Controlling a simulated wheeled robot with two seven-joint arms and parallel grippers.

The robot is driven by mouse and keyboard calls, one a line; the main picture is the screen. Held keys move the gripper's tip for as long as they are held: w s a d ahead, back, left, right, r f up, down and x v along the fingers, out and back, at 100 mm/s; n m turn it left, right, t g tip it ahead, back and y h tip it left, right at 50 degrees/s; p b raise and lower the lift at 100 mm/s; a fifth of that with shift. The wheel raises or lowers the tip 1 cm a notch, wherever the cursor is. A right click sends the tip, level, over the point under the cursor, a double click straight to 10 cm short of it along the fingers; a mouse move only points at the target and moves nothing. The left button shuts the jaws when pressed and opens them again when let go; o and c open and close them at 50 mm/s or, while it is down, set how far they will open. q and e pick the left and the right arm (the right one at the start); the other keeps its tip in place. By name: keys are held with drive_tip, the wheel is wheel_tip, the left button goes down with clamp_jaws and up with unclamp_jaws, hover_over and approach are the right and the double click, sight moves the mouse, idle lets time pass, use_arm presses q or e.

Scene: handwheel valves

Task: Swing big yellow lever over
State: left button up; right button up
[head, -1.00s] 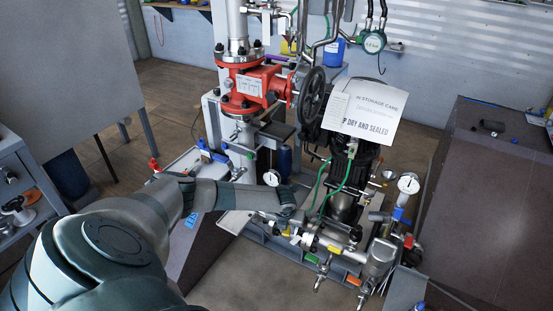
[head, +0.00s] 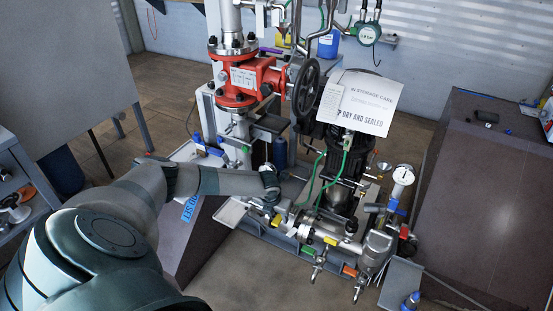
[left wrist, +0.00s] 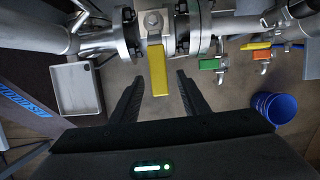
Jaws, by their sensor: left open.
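The big yellow lever (left wrist: 159,70) hangs from a metal valve on the pipe in the left wrist view, its flat handle pointing down the picture. My left gripper (left wrist: 160,77) is open, with one dark finger on each side of the lever's lower end in the picture. Gaps show on both sides, and I see no contact. In the head view my left gripper (head: 270,184) is over the pipework at the end of my arm, and its fingers are hard to make out. A yellow piece (head: 277,220), likely this lever, shows just below it. My right gripper is not in view.
Smaller green (left wrist: 212,64), orange (left wrist: 263,55) and yellow (left wrist: 256,46) handles sit to the right. A blue bucket (left wrist: 274,107) stands on the floor. A grey tray (left wrist: 75,88) lies left. A red valve (head: 245,82) with a black handwheel (head: 305,91) rises behind.

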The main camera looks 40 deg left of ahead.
use_arm(q)
drive_tip(key=shift+r+p, duration=1.55)
drive_tip(key=shift+r, duration=0.55)
drive_tip(key=v, duration=1.7)
drive_tip(key=shift+r, duration=0.15)
drive_tip(key=shift+s, duration=0.1)
